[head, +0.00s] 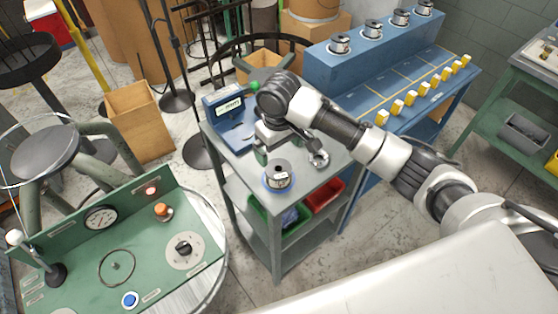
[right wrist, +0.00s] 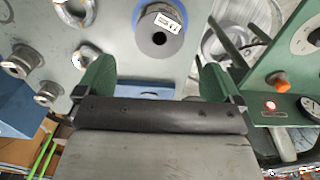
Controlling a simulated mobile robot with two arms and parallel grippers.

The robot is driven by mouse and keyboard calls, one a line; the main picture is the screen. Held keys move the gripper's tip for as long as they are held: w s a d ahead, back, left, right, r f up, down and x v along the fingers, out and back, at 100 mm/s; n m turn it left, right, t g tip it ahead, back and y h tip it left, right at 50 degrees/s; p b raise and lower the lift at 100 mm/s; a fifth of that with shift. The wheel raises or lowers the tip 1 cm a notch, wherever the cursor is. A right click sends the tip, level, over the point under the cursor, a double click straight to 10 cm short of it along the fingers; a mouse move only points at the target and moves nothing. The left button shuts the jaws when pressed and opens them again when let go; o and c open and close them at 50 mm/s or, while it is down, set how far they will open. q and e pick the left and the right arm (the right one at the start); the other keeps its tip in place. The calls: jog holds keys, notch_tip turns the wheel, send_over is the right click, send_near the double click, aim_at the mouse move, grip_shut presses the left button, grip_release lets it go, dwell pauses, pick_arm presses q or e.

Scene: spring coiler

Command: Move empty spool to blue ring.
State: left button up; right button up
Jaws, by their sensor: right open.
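A spool (head: 278,174) with a dark top and a pale label stands upright on the grey cart top, near its front corner. The blue ring (head: 266,185) shows as a rim around the spool's foot. The right wrist view shows the spool (right wrist: 158,38) from above, at top centre, beyond the fingertips. I cannot tell for sure whether it is wound. My right gripper (head: 286,150) hangs over the cart just behind the spool, apart from it. Its green fingers (right wrist: 155,75) are spread with nothing between them. My left gripper is not in view.
A blue scale (head: 231,112) sits behind my right gripper, and a metal ring (head: 319,159) lies right of the spool. Several wound spools (head: 340,43) stand on the blue bench (head: 390,50) with yellow blocks. A green control panel (head: 75,265) is at front left.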

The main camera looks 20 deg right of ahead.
jog(key=shift+r, duration=1.2)
